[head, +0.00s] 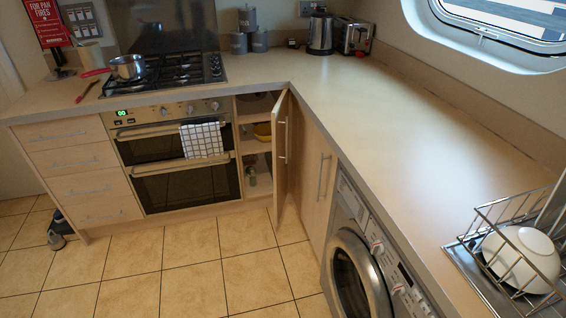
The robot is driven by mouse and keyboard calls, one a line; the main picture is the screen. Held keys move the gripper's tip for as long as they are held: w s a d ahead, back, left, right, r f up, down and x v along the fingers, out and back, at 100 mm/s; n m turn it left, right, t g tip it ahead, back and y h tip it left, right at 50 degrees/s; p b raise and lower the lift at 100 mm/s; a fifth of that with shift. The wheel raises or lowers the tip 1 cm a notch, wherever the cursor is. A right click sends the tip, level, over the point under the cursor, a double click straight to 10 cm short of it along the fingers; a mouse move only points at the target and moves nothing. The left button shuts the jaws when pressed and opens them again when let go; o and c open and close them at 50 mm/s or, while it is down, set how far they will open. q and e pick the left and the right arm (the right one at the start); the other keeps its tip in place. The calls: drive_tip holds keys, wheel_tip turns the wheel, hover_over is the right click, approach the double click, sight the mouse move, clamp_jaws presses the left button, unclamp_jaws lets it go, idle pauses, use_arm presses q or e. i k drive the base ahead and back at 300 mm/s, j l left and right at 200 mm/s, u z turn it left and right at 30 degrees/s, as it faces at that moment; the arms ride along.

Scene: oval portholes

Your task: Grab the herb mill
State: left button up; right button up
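I cannot make out a herb mill for certain. A small, dark greenish upright item (251,176) stands low inside the open corner cupboard, too small to identify. A yellow bowl-like item (262,130) sits on a higher shelf there. The cupboard door (283,155) stands open and hides the right part of the shelves. Neither of my grippers shows in the head view.
The oven (175,160) with a checked towel (202,140) is left of the cupboard, a washing machine (360,265) right. The right worktop (400,120) is largely clear up to a dish rack (470,248) holding a white bowl (522,258). The tiled floor (190,270) before the cupboard is free.

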sight(253, 183)
drive_tip(key=z, duration=0.25)
drive_tip(key=i+j+z, duration=0.4)
drive_tip(key=j+z, duration=0.15)
drive_tip(key=i+j+z, duration=0.25)
drive_tip(key=j, duration=0.15)
drive_tip(key=k, duration=0.1)
